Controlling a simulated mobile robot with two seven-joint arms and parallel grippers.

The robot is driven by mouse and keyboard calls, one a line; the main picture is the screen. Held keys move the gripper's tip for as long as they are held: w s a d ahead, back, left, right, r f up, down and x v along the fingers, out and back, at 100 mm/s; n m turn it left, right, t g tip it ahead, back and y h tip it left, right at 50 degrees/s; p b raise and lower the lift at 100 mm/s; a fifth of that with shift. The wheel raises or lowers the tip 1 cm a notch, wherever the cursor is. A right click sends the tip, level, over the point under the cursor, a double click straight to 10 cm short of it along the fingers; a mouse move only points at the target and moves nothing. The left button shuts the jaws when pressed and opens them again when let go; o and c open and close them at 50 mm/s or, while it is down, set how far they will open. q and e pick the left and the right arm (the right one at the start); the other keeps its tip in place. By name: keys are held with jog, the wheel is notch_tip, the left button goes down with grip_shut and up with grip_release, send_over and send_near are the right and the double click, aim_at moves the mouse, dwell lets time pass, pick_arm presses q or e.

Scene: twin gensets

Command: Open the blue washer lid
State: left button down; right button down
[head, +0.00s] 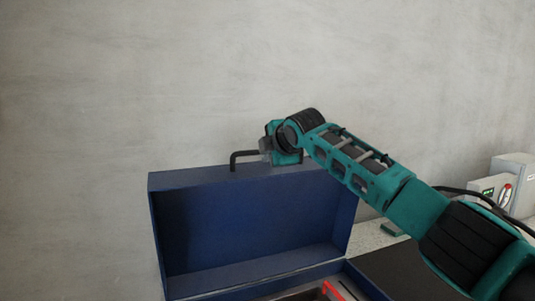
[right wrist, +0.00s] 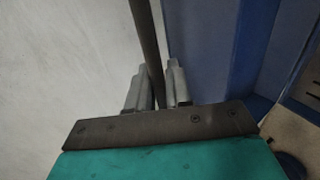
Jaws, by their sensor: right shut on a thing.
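The blue washer lid (head: 250,222) stands raised and close to upright in the head view, with its hollow inner side facing me. A dark bar handle (head: 233,160) runs along its top edge. My right gripper (head: 265,148) is at the top edge of the lid, shut on this handle. In the right wrist view the dark handle bar (right wrist: 147,45) passes between the two grey fingers of the right gripper (right wrist: 157,90), and the blue lid (right wrist: 195,50) is beside it. My left gripper is not in view.
A pale wall (head: 100,120) rises behind the lid. Below the lid, the box's opening shows something red (head: 335,291) inside at the bottom edge. Grey boxes with a green display (head: 489,192) and a cable stand at the far right.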

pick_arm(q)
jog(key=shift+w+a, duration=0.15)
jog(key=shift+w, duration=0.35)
pick_arm(e)
jog(key=shift+w+a+r, duration=0.1)
jog(key=shift+w+r, duration=0.1)
jog(key=shift+w, duration=0.2)
jog(key=c, duration=1.2)
grip_release()
jog(key=shift+f, duration=0.1)
